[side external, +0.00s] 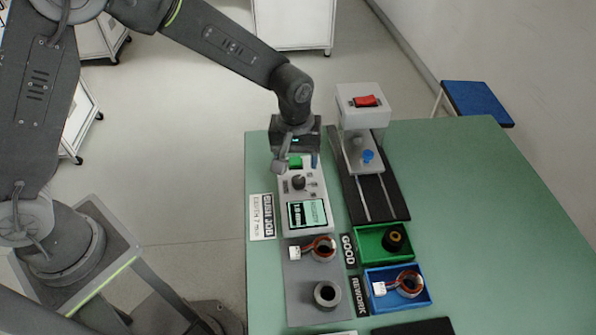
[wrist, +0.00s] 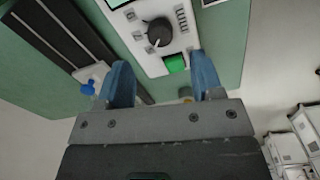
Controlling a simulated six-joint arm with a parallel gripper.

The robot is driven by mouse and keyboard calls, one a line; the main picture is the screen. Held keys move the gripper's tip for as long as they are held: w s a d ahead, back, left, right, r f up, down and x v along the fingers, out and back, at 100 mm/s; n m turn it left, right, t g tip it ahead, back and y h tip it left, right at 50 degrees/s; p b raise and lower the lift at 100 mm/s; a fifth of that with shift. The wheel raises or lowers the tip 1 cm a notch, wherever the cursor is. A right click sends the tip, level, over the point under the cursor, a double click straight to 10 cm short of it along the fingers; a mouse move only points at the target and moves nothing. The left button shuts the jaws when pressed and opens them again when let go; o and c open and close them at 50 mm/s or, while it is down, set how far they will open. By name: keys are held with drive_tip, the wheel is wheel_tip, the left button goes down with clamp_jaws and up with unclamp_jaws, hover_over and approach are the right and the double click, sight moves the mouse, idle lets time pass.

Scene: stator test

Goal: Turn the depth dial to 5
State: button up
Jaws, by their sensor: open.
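The depth dial (side external: 298,182) is a round black knob on a white control panel (side external: 313,186), beside small printed marks. In the wrist view the dial (wrist: 158,30) shows whole, just beyond the fingertips and roughly between them. Its pointer setting is too small to read. My gripper (side external: 297,162) is over the panel's far end, by the green button (side external: 295,162). In the wrist view my gripper (wrist: 162,75) has its two blue fingers wide apart, with nothing between them. The green button (wrist: 175,63) shows in the gap. No finger appears to touch the dial.
A lit screen (side external: 307,213) is on the panel's near end. A press with a red switch (side external: 366,101) stands to the right. A rush job card (side external: 262,217) lies left. Green (side external: 371,241) and blue (side external: 371,277) bins hold parts. The table's right side is clear.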

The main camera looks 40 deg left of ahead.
sight(296, 179)
wheel_tip(296, 179, up, 7)
idle(0.3)
drive_tip(key=shift+s+a+r, duration=0.1)
drive_tip(key=shift+a+r, duration=0.05)
drive_tip(key=s+a+r+m+t, duration=0.2)
drive_tip(key=s+a+r, duration=0.25)
drive_tip(key=r, duration=0.25)
drive_tip(key=s+a+r+m+t, duration=0.1)
drive_tip(key=s+a, duration=0.3)
drive_tip(key=s, duration=0.4)
drive_tip(key=s+a+r+m+t, duration=0.2)
drive_tip(key=s+a+r+m, duration=0.1)
drive_tip(key=s, duration=0.5)
drive_tip(key=shift+s+a+r+m, duration=0.35)
drive_tip(key=shift+a+r, duration=0.35)
drive_tip(key=shift+a, duration=0.25)
